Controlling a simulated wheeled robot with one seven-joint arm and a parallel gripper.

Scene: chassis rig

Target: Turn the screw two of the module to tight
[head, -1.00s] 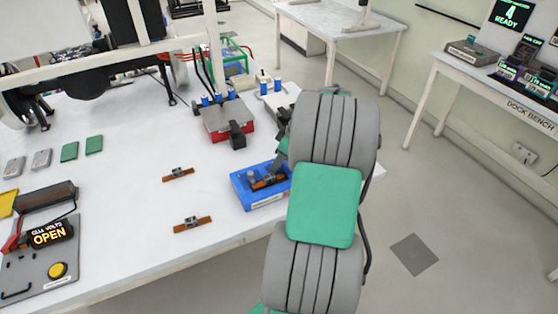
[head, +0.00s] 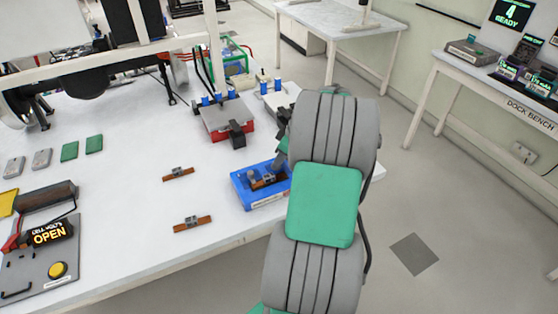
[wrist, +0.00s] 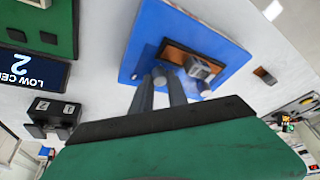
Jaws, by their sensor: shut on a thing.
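The blue module (head: 243,194) sits near the right edge of the white table, with a copper strip (head: 258,185) and a grey post on top. In the wrist view the module (wrist: 225,48) fills the upper middle, with a grey block (wrist: 200,68) on the copper strip. My gripper (wrist: 164,74) has its two dark fingers down at the module beside the strip. It is shut on a small grey screw (wrist: 160,73), mostly hidden between the fingers. I cannot read which screw number it is. In the head view my arm hides most of the gripper.
A red box with a grey top (head: 225,117) stands behind the module. Two loose copper strips (head: 178,174) (head: 192,223) lie to its left. A panel reading OPEN (head: 50,234) is at the far left.

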